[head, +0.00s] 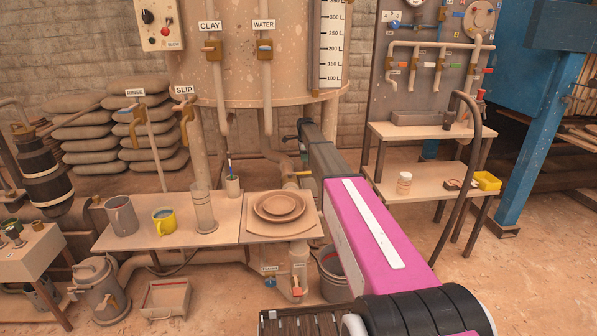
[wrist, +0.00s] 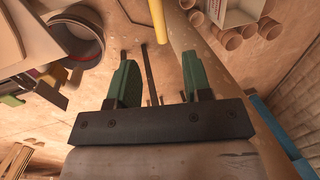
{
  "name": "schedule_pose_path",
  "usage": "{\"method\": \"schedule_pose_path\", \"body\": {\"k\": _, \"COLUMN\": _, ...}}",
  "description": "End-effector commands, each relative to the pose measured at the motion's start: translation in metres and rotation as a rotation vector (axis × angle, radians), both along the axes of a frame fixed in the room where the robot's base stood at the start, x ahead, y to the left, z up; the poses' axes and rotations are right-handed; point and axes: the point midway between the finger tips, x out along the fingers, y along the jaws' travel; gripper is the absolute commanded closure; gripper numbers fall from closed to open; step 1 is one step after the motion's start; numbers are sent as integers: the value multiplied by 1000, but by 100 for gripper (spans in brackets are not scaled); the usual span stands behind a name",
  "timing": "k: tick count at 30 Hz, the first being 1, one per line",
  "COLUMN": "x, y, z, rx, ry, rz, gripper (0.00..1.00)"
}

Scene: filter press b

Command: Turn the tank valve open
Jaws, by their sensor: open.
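The large speckled tank (head: 285,70) stands at the back centre of the head view. Labelled valves sit on and by it: clay (head: 212,50), water (head: 264,48), slip (head: 186,95) and rinse (head: 128,112). None is labelled as the tank valve, so I cannot tell which it is. My gripper (head: 307,124) is at the tank's lower right, partly hidden by my own arm. In the wrist view my gripper (wrist: 161,82) shows two green fingers standing apart with nothing held. A yellow bar (wrist: 157,22) and a thin dark rod (wrist: 148,72) lie beyond the fingers.
A low table (head: 228,236) with cups and plates stands before the tank. Lower valves with red (head: 297,292) and blue (head: 270,283) handles sit under it. A pipe board (head: 425,90) and shelf bench (head: 432,131) stand right, near a blue frame (head: 540,140).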

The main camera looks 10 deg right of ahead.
Motion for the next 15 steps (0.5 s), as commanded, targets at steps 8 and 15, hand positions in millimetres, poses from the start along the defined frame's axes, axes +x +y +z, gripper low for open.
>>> {"method": "schedule_pose_path", "body": {"k": 8, "x": 4, "y": 0, "z": -25, "rx": 0, "ry": 3, "rz": 1, "gripper": 55}}
{"method": "schedule_pose_path", "body": {"k": 15, "x": 12, "y": 0, "z": -66, "rx": 0, "ry": 2, "rz": 2, "gripper": 55}}
